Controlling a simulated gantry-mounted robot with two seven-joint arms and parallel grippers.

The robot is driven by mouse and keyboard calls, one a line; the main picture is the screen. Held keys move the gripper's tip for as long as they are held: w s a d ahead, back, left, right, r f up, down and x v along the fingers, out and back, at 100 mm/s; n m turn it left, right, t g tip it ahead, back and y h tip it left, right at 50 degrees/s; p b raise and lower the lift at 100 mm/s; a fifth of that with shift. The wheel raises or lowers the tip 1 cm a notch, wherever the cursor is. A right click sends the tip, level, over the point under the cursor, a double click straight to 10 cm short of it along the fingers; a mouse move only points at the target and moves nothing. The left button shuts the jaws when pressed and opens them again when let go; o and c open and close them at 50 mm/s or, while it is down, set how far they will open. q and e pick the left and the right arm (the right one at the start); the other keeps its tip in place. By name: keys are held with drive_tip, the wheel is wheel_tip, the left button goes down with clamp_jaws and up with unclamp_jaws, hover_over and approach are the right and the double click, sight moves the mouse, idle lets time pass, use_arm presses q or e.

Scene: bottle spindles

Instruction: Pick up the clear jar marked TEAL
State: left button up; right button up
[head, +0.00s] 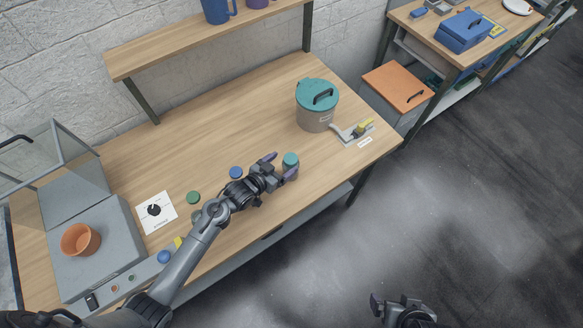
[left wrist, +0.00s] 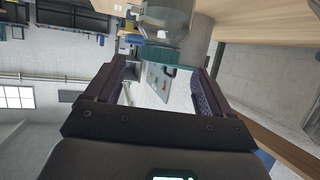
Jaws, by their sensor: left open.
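A small clear jar with a teal lid (head: 291,161) stands on the wooden workbench near its front edge. No TEAL marking is readable. My left gripper (head: 281,166) is open at the jar, which it partly hides. In the left wrist view, the two fingers are spread and the jar shows at and beyond their tips; contact is not visible. My right gripper (head: 401,304) is low in the head view, away from the bench; its jaw state is unclear.
A large teal-lidded canister (head: 315,118) stands behind the jar, beside a small grey fixture with a yellow part (head: 361,128). An orange pot (head: 80,239) sits at far left. The bench's back middle is clear.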

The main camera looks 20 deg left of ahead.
sight(292, 157)
use_arm(q)
drive_tip(key=shift+x, duration=3.4)
drive_tip(key=shift+d+r, duration=0.15)
drive_tip(key=shift+r, duration=0.05)
clamp_jaws()
